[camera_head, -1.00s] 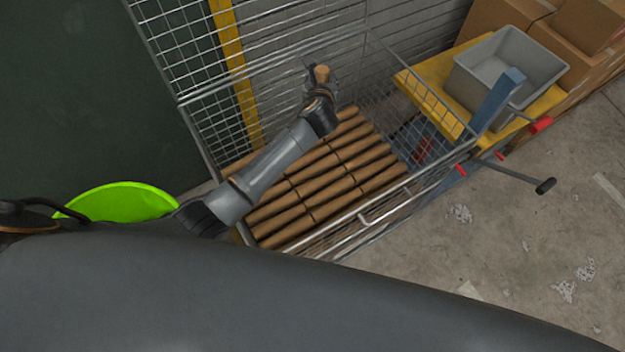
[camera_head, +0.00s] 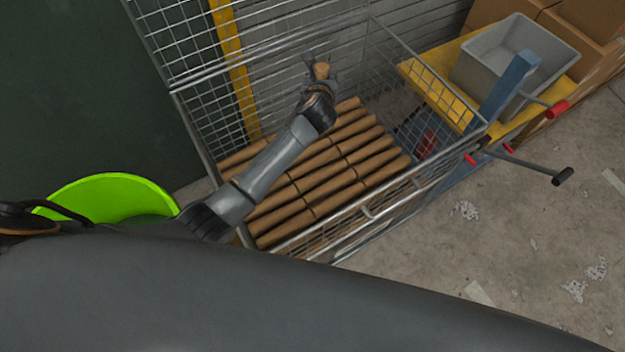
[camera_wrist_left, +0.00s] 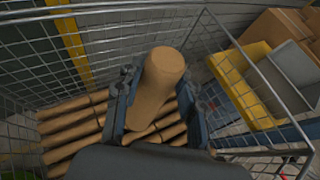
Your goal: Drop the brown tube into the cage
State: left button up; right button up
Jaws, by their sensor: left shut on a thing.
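My left gripper (camera_head: 320,74) is shut on a brown tube (camera_head: 322,70), seen nearly end-on in the head view. In the left wrist view the tube (camera_wrist_left: 157,85) stands up between the two fingers of the left gripper (camera_wrist_left: 158,95). The wire cage (camera_head: 437,70) surrounds this spot, and the gripper with the tube shows over its inside. Several brown tubes (camera_head: 335,165) lie in rows on the cage floor. The gap between the held tube and those below is hard to judge. My right gripper is not in view.
A grey bin (camera_head: 500,65) stands on a yellow platform (camera_head: 455,85) right of the cage, with cardboard boxes (camera_head: 590,25) behind. Levers with red parts (camera_head: 557,108) stick out at the right. A green round container (camera_head: 105,198) is at left. Concrete floor (camera_head: 500,230) is open at lower right.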

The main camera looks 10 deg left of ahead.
pick_arm(q)
jog(key=o, duration=1.2)
jog(key=v, duration=1.2)
jog(key=shift+s+f, duration=0.1)
